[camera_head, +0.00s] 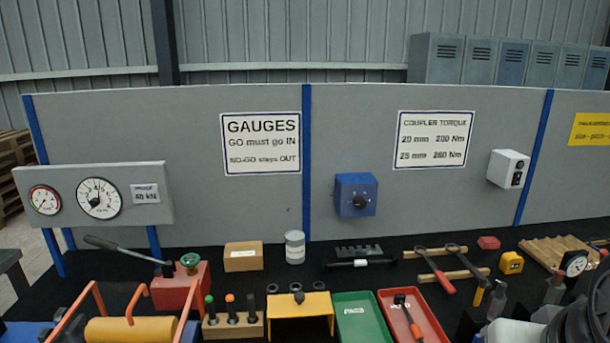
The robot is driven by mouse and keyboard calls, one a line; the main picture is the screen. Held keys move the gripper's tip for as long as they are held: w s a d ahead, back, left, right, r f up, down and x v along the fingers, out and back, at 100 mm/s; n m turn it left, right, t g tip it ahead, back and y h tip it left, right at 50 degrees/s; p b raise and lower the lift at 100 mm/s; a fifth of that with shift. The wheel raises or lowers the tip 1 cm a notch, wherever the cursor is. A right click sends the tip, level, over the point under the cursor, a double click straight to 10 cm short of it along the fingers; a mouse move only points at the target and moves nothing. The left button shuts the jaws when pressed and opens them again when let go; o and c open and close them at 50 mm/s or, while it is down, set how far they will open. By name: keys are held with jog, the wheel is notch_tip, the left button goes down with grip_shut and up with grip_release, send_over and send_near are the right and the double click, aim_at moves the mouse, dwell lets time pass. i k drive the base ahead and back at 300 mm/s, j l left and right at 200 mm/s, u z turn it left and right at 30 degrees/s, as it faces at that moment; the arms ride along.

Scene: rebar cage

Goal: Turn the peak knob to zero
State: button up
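A grey gauge panel (155,205) stands at the left on blue posts. It carries a large white dial gauge (106,187) with a small dark knob (96,203) near the middle of its face. The gauge's dark pointer stands close to upright; its numbers are too small to read. A smaller dial gauge (44,200) with coloured arcs sits to its left, and a label reading 40 kN (145,194) to its right. No writing tells which knob is the peak knob. My gripper cannot be made out; dark and white parts at the lower right are probably my arm.
A blue box (345,187) with a black knob is on the grey back board. Below the gauges are a red hand pump (176,294) with a lever and an orange-framed yellow cylinder (130,329). Red and green trays, blocks and tools crowd the black bench.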

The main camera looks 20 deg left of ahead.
aim_at(94, 202)
jog(key=u, duration=2.05)
jog(key=i+j+u, duration=0.2)
jog(key=i+j, duration=0.5)
jog(key=i+j+u, duration=0.25)
jog(key=i+j, duration=0.4)
jog(key=k, duration=0.2)
jog(key=z, duration=0.05)
